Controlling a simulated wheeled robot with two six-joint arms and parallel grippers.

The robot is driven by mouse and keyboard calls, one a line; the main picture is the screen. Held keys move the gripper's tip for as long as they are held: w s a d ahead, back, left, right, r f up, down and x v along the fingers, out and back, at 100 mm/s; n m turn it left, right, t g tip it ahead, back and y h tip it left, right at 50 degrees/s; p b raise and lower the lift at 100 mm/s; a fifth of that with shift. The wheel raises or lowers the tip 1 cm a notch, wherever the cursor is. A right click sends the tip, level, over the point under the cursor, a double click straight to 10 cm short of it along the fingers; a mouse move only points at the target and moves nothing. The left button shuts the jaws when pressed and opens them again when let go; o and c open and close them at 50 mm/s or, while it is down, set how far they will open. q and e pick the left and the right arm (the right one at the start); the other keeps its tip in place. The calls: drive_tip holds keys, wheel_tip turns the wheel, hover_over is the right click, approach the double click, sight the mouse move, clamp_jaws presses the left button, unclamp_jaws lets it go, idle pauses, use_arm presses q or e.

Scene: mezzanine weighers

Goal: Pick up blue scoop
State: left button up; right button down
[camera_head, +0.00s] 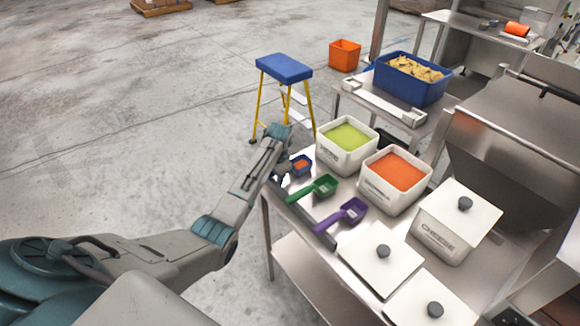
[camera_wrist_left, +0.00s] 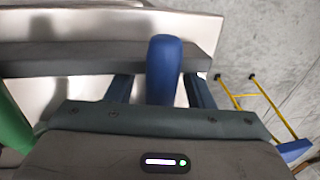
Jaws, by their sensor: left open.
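The blue scoop (camera_head: 302,164) lies at the left end of the steel table, with something orange in its bowl. My left gripper (camera_head: 281,172) is at its handle, over the table's edge. In the left wrist view the blue scoop's handle (camera_wrist_left: 164,62) stands between the two open fingers, with a gap on each side. The handle's lower end is hidden behind the gripper body. My right gripper is not in view.
A green scoop (camera_head: 313,189) and a purple scoop (camera_head: 343,215) lie beside it. Tubs of green food (camera_head: 347,160) and orange food (camera_head: 388,201) stand behind. A dark strip (camera_head: 311,224) runs along the table's front edge. A blue-topped stool (camera_head: 284,69) stands beyond, on open floor.

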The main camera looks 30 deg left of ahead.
use_arm(q)
drive_tip(key=shift+w+f, duration=0.1)
clamp_jaws()
wheel_tip(320, 180, up, 9)
drive_tip(key=shift+f+b, duration=0.1)
drive_tip(key=shift+b, duration=1)
drive_tip(key=shift+r, duration=0.65)
